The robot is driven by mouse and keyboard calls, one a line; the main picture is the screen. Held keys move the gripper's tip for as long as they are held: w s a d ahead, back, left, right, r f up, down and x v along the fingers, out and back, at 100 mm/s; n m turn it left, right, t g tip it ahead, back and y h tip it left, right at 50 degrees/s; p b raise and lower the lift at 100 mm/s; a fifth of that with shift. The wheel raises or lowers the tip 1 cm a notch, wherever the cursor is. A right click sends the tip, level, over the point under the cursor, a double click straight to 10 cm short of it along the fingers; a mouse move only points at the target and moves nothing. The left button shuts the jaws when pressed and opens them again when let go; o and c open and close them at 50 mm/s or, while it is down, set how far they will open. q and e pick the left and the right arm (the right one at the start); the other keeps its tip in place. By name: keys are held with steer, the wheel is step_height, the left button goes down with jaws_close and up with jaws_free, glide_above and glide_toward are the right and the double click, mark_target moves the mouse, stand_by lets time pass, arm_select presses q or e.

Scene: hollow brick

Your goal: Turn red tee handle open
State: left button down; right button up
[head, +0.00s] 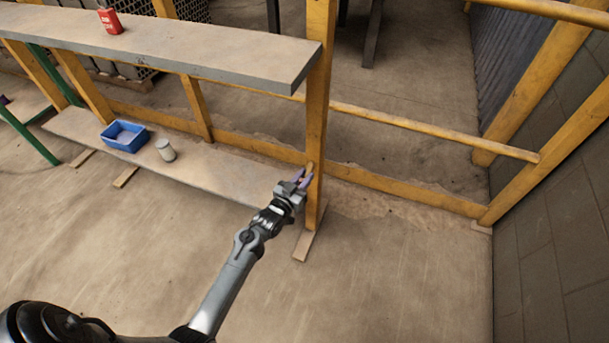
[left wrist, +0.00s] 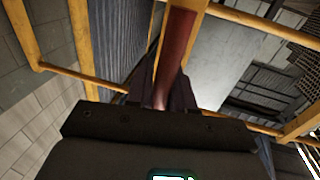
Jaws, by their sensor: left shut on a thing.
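The red handle (left wrist: 175,50) shows in the left wrist view as a long dark red bar running up from between my fingers to the yellow frame at the top. My left gripper (head: 303,178) is at the yellow post (head: 317,110), low on its front side. In the left wrist view the fingers of this gripper (left wrist: 160,98) are shut on the near end of the red bar, one on each side. In the head view the handle is mostly hidden by the fingers and cannot be made out clearly. My right gripper is not in view.
A grey shelf (head: 200,48) carries a red can (head: 110,21) at upper left. A lower board (head: 215,175) holds a blue bin (head: 125,137) and a grey can (head: 165,150). Yellow rails (head: 430,130) run right to a block wall (head: 550,220). The front floor is clear.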

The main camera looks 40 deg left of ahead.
arm_select(q)
steer(key=c, duration=1.1)
jaws_free()
steer(key=shift+s, duration=0.1)
steer(key=shift+s, duration=0.25)
steer(key=s+d+p, duration=0.1)
steer(key=s+p, duration=0.4)
steer(key=s, duration=0.5)
